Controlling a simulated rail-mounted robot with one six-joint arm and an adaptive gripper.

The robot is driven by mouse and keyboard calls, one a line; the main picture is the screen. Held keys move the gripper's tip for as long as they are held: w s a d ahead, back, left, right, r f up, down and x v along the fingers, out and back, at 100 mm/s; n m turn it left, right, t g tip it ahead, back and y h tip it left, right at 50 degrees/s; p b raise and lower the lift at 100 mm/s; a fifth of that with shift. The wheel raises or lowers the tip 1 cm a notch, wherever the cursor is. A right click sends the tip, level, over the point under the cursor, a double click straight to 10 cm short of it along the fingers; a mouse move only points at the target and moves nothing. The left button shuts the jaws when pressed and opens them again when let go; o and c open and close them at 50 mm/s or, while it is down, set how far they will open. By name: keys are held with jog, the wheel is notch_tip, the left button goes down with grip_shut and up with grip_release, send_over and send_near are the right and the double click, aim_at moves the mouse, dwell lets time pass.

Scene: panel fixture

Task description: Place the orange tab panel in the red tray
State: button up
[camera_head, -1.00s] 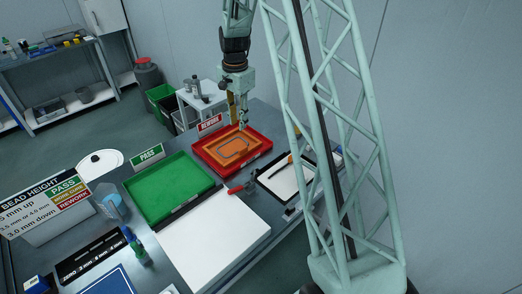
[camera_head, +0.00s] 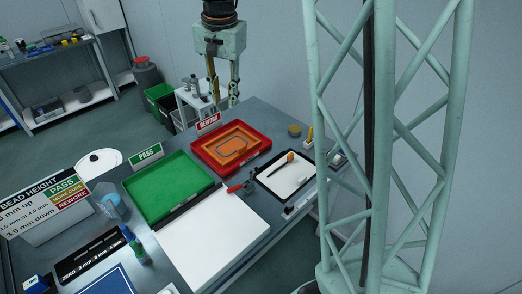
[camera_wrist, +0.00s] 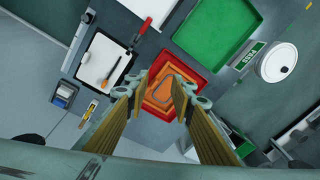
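The orange tab panel (camera_head: 234,153) lies inside the red tray (camera_head: 264,139), with a grey bead loop on its face. It looks flat within the tray walls. In the wrist view the orange panel (camera_wrist: 154,103) sits inside the red tray (camera_wrist: 182,67), partly hidden by my fingers. My gripper (camera_head: 223,92) is raised above and behind the red tray, clear of the panel. In the wrist view my gripper (camera_wrist: 163,84) has its two fingers apart, with nothing between them.
The green tray (camera_head: 166,188) stands left of the red tray, behind a white board (camera_head: 212,232). A REWORK sign (camera_head: 208,122) stands behind the red tray. A clipboard (camera_head: 287,176) with an orange-handled tool lies to the right. A red-handled clamp (camera_head: 236,189) is near the front.

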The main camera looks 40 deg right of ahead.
jog(key=s+a+r+n+t, duration=0.1)
jog(key=s+a+r+n, duration=0.25)
jog(key=s+r, duration=0.4)
jog(key=s+a+r+n, duration=0.2)
jog(key=s+a+r, duration=0.3)
jog(key=s, duration=0.5)
jog(key=s+a+n, duration=0.2)
jog(key=s, duration=0.9)
jog(key=s+a+r+n+t, duration=0.1)
jog(key=s+a+n, duration=0.2)
jog(key=s, duration=0.8)
jog(key=shift+a+r, duration=0.15)
jog(key=shift+a, duration=0.1)
notch_tip(320, 180, down, 6)
jog(key=b, duration=0.6)
jog(key=shift+t, duration=0.3)
